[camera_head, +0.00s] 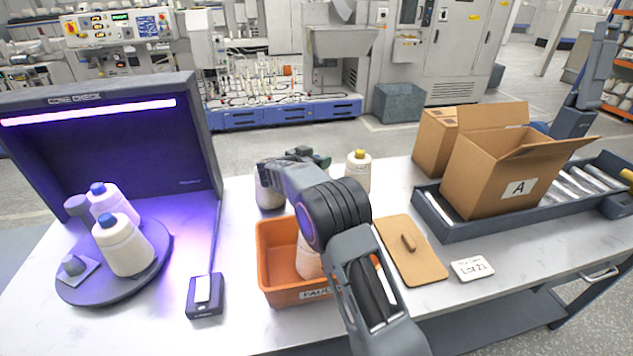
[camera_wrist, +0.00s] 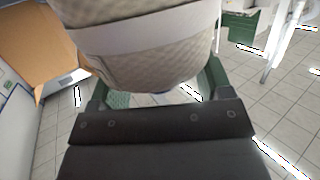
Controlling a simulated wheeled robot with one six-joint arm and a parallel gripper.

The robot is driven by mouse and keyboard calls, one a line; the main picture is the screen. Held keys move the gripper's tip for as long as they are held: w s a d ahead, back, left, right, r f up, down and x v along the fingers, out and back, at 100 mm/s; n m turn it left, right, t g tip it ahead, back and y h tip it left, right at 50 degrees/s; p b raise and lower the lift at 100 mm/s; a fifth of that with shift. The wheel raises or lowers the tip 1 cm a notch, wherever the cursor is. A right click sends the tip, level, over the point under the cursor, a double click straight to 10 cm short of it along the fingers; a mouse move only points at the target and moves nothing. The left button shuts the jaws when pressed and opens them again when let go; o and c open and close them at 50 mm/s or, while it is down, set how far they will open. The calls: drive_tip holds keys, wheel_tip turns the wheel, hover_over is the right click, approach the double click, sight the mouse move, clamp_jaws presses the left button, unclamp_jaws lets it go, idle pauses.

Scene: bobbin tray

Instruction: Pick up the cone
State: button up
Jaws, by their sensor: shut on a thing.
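My gripper (camera_head: 322,160) reaches out to the right above the back of the table, its green fingers beside a cream cone with a yellow tip (camera_head: 359,172). In the wrist view the gripper (camera_wrist: 158,92) is shut on a large cream textured cone (camera_wrist: 145,65) with a pale band, one green finger on each side. The cone looks upright in the head view; I cannot tell whether its base touches the table. A third cone (camera_head: 309,260) sits in the orange bin, partly covered by my arm.
The orange bin (camera_head: 274,290) stands under my arm. Two blue-tipped cones (camera_head: 122,246) stand on the round plate (camera_head: 90,293) at left.

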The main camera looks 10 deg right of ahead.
drive_tip(key=shift+f, duration=0.25)
drive_tip(key=shift+c, duration=0.7)
drive_tip(key=shift+r, duration=0.1)
drive_tip(key=shift+r, duration=0.25)
clamp_jaws()
drive_tip(key=shift+a+r, duration=0.1)
drive_tip(key=shift+r, duration=0.6)
drive_tip(key=s+r, duration=1.1)
drive_tip(key=s, duration=0.3)
drive_tip(key=shift+a+b, duration=0.4)
drive_tip(key=shift+r, duration=0.15)
